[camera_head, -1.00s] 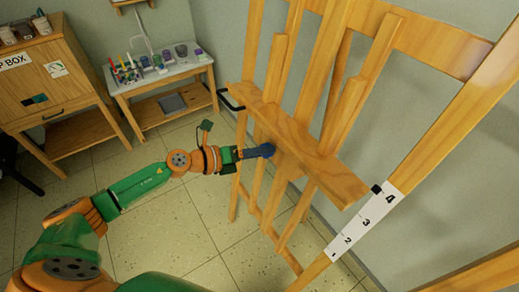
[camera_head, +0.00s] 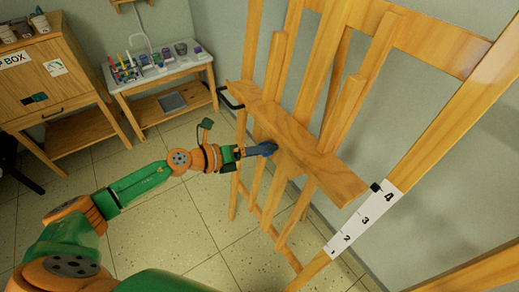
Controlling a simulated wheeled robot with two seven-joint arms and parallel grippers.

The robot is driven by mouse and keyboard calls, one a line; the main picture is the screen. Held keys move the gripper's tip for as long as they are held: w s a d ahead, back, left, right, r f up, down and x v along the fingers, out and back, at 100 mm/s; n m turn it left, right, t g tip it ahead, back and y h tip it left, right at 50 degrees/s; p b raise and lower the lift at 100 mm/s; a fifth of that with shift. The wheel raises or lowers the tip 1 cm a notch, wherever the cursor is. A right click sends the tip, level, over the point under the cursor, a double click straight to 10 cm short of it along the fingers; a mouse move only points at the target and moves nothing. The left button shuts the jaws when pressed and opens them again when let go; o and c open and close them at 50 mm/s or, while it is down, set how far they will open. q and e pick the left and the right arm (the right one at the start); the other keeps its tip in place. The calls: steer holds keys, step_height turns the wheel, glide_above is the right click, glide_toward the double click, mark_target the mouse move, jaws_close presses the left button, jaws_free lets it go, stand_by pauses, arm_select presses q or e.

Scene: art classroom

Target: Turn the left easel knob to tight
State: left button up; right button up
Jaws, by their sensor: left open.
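The wooden easel (camera_head: 300,150) stands on the right side of the head view, with a wide shelf across its front. A dark blue knob (camera_head: 267,148) shows just under the shelf's front edge, in the left half of the easel. My left gripper (camera_head: 250,152) is open at the knob, coming in from the left. The fingertips are small and partly merge with the knob, so I cannot tell whether they touch it. My right gripper is not in view.
A black hook-shaped handle (camera_head: 230,99) sticks out at the shelf's left end. A numbered white scale (camera_head: 363,222) runs along the right leg. A table with art supplies (camera_head: 160,80) and a wooden cabinet (camera_head: 45,75) stand at the back left. Tiled floor lies open below.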

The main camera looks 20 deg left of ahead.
arm_select(q)
steer(key=shift+a, duration=0.1)
steer(key=b+v, duration=0.3)
steer(key=v, duration=0.4)
